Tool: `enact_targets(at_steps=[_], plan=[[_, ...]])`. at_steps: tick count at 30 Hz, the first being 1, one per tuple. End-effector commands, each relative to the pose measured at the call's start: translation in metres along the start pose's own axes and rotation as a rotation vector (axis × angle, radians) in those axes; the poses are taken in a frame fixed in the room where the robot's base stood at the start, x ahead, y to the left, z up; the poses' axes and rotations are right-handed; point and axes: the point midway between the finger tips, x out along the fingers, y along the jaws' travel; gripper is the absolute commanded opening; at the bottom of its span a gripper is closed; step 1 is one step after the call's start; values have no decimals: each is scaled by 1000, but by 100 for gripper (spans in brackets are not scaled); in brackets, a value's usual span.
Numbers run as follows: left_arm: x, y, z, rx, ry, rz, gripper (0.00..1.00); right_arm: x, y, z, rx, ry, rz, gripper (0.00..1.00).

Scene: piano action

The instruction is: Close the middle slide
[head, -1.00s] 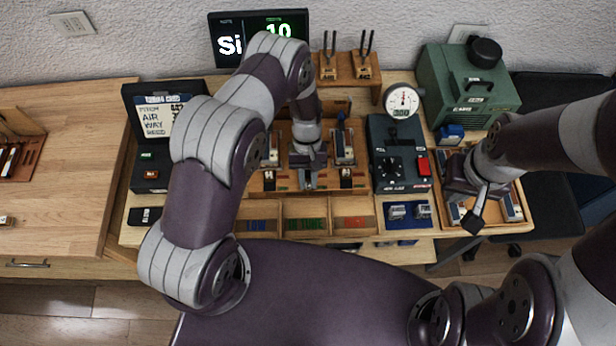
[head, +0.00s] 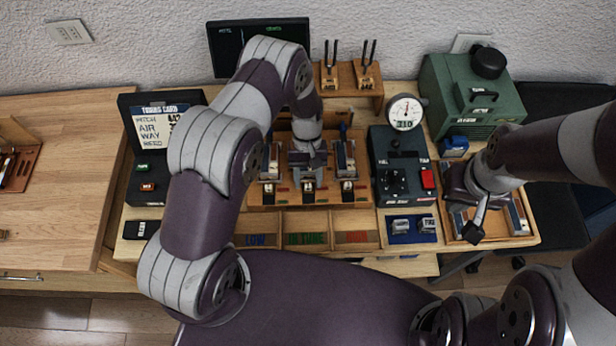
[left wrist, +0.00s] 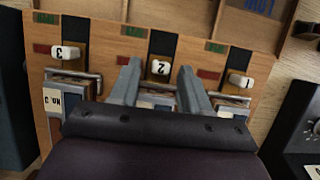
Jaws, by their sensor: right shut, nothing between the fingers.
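A wooden board (head: 262,193) carries three slides numbered 1, 2 and 3, each with a white tag. The middle slide's tag 2 (left wrist: 160,68) shows between my left fingertips in the left wrist view; it is also in the head view (head: 308,186). My left gripper (head: 308,168) is over the middle slide, and in the left wrist view its fingers (left wrist: 158,72) stand apart. They partly hide the middle slide, and contact is unclear. Slide 3 (left wrist: 72,80) and slide 1 (left wrist: 240,88) flank it, with metal bar handles. My right gripper (head: 478,205) is shut over the right tray.
Compartments (head: 305,238) lie along the front. A black control box (head: 402,182) and a round gauge (head: 404,112) stand right of the board. A dark screen (head: 228,52) and tuning forks (head: 362,75) are behind. The left tabletop (head: 60,190) is mostly clear.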

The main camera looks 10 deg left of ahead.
Motion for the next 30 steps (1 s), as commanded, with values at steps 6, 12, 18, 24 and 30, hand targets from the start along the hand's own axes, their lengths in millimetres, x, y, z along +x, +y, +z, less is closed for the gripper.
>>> enact_targets(at_steps=[6, 12, 18, 24, 30], plan=[[-11, 0, -2, 0, 2, 2, 47, 8, 0, 1, 0, 0, 0, 0], [-62, 0, -3, 0, 4, 3, 47, 24, 0, 3, 0, -1, 0, 0], [-117, -1, 3, -1, -2, 0, 47, -19, 0, -3, 0, 1, 0, 0], [-129, -1, 0, 0, -3, 0, 47, -37, 0, -4, 0, 0, 0, 0], [-127, -1, -2, 0, -2, 0, 47, -35, 0, -4, 0, 0, 0, 0]])
